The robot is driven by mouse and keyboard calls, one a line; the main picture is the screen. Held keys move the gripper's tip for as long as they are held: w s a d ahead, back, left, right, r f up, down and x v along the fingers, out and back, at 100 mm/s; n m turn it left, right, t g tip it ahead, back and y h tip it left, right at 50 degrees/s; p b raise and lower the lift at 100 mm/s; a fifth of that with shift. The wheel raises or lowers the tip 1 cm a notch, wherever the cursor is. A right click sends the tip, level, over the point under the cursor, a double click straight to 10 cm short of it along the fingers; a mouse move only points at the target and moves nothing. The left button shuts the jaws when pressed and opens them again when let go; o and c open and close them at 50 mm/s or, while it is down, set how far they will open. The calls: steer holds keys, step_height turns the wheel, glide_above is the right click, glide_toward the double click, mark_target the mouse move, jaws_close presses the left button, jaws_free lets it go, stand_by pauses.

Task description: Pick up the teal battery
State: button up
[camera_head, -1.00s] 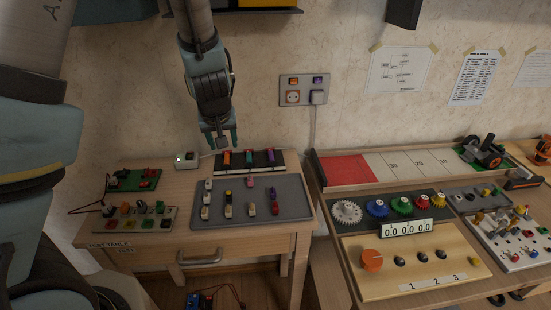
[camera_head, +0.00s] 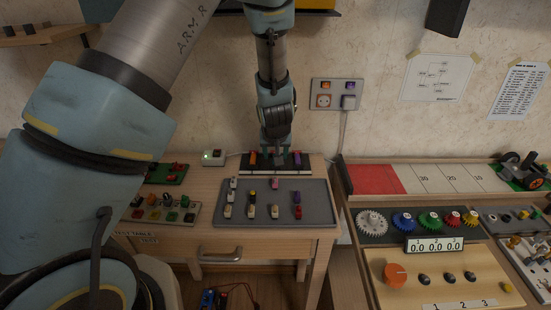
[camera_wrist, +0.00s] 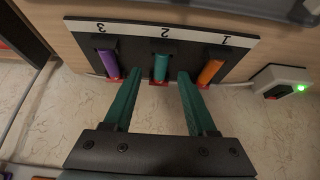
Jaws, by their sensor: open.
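The teal battery (camera_wrist: 161,66) stands in slot 2, the middle slot of a black battery holder (camera_wrist: 138,56) with a white numbered strip. In the wrist view it lies ahead of and between the spread fingers of my gripper (camera_wrist: 157,100), which is open and empty. A purple battery (camera_wrist: 108,62) is in slot 3 and an orange battery (camera_wrist: 211,68) in slot 1. In the head view my gripper (camera_head: 275,151) is over the holder (camera_head: 304,172) and hides the teal battery. The orange battery (camera_head: 253,159) and the purple battery (camera_head: 297,159) show on either side.
A grey tray (camera_head: 318,213) with several small parts lies in front of the holder. A white box with a green light (camera_head: 213,158) stands to the left. The wall with a socket panel (camera_head: 336,94) is close behind.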

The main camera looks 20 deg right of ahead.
steer(key=shift+x, duration=0.9)
jaws_close()
